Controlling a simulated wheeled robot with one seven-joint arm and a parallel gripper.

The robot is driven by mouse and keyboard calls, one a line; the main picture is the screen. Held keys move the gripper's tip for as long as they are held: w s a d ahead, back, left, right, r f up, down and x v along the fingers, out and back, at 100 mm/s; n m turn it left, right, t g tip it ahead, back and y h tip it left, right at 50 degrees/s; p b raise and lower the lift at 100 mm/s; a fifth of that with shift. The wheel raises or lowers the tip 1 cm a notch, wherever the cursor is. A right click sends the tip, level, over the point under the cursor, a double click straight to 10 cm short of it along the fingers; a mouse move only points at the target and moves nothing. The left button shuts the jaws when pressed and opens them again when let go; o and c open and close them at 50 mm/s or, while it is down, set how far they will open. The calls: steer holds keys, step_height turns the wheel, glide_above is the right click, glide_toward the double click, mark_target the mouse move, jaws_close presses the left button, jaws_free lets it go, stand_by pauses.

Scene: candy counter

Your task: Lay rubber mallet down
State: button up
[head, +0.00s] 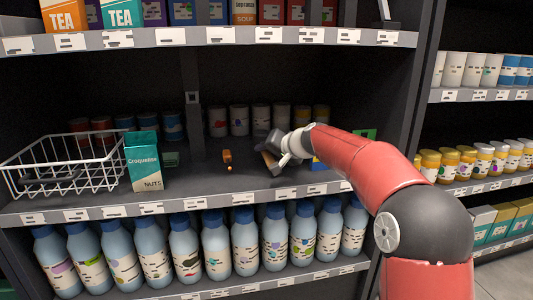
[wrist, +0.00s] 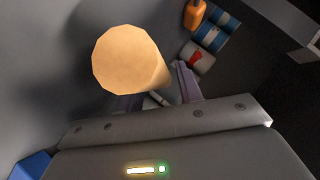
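The rubber mallet shows in the wrist view as a thick tan handle (wrist: 128,60), its round end toward the camera and its shaft running down between my two fingers. In the head view a short tan length of the handle (head: 268,160) shows beside my gripper (head: 277,153), over the middle shelf. My gripper (wrist: 158,92) appears shut on the handle, with a finger on either side of it. The mallet's head is not clearly visible, and I cannot tell whether the mallet touches the shelf.
An orange bottle (head: 228,156) stands left of my gripper. A white wire basket (head: 62,165) and a green carton (head: 143,161) stand further left. Several cans (head: 239,121) line the back. Bare shelf (head: 200,172) lies between carton and bottle. A blue thing (wrist: 30,166) shows at the wrist view's lower left.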

steer(key=shift+v, duration=2.15)
steer(key=shift+o, duration=0.2)
steer(key=o, duration=0.5)
steer(key=shift+f, duration=0.1)
steer(key=v, duration=0.7)
steer(key=shift+s+d, duration=0.1)
steer(key=s+d+f+g+h, duration=0.1)
steer(key=s+d+f+h, duration=0.3)
steer(key=s, duration=0.9)
steer(key=s+d+f+n+g+h, duration=0.15)
steer(key=s+d+f, duration=0.4)
steer(key=s, duration=0.75)
steer(key=s+d+f+m+g+h, duration=0.1)
steer(key=s+d+f+h, duration=0.3)
steer(key=s, duration=0.8)
step_height(320, 180, up, 12)
steer(key=p, duration=1.3)
steer(key=shift+f+y, duration=0.2)
steer(key=shift+y, duration=0.25)
